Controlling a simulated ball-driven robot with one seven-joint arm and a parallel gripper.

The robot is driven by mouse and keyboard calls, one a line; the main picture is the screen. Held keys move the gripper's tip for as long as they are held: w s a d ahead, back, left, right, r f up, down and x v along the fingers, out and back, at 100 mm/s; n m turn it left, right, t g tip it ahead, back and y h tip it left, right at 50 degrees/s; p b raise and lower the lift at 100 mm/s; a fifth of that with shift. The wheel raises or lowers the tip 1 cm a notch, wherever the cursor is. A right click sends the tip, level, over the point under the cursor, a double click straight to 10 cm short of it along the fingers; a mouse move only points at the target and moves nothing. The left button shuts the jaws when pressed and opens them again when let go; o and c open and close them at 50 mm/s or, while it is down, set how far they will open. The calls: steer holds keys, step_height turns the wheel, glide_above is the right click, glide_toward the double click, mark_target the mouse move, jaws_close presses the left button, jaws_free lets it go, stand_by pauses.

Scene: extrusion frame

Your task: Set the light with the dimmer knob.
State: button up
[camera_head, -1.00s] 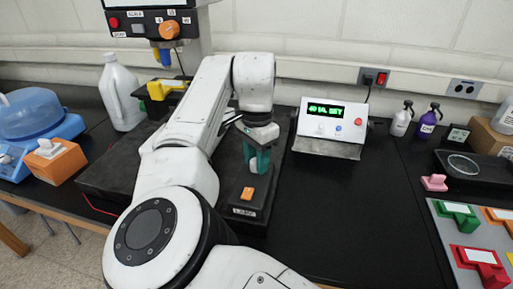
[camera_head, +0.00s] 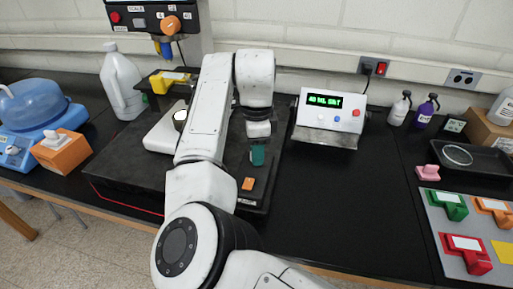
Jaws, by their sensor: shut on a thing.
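My gripper (camera_head: 257,141) points down over the dark box near the middle of the bench. It is shut on a small teal piece (camera_head: 257,156), which I take to be the dimmer knob. The fingers are small and dark here, and the knob's mark or angle cannot be read. An orange switch (camera_head: 248,184) sits on the box just in front of the teal piece. A pale device with a bright round lamp face (camera_head: 180,117) stands to the left, partly hidden behind my arm.
A white console with a green display (camera_head: 325,102) stands right of my gripper. Coloured handled blocks (camera_head: 466,252) lie at right. The bench between console and blocks is clear.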

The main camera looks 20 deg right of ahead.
stand_by(0.3)
steer(key=o, duration=1)
steer(key=shift+r, duration=0.1)
step_height(320, 180, up, 11)
steer(key=shift+f+b, duration=0.15)
steer(key=shift+b, duration=0.45)
stand_by(0.7)
